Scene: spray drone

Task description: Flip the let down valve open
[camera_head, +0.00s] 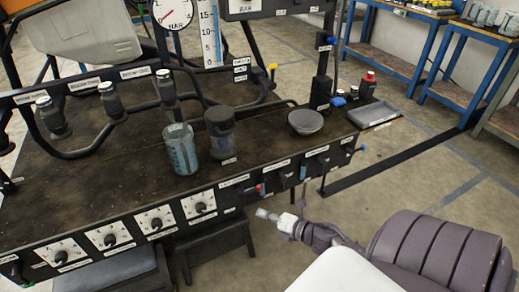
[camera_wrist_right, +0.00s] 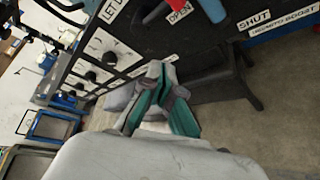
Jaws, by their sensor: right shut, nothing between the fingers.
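The front panel of the dark bench carries small levers with labels. In the right wrist view a label starting "LET D" (camera_wrist_right: 112,11) is cut off at the top edge, with an "OPEN" label (camera_wrist_right: 180,11) and a "SHUT" label (camera_wrist_right: 253,20) to its right. A blue lever part (camera_wrist_right: 212,9) shows beside "OPEN"; I cannot tell which way the valve is set. My right gripper (camera_head: 266,214) is shut and empty, in front of the panel below the levers. Its teal-padded fingers (camera_wrist_right: 162,72) appear apart from any lever. My left gripper is not in view.
A glass beaker (camera_head: 180,150), a dark lidded jar (camera_head: 220,135) and a grey bowl (camera_head: 305,122) stand on the bench top. Several dials (camera_head: 155,219) line the panel at left. A dark stool (camera_head: 217,247) stands below the panel. The floor at right is open.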

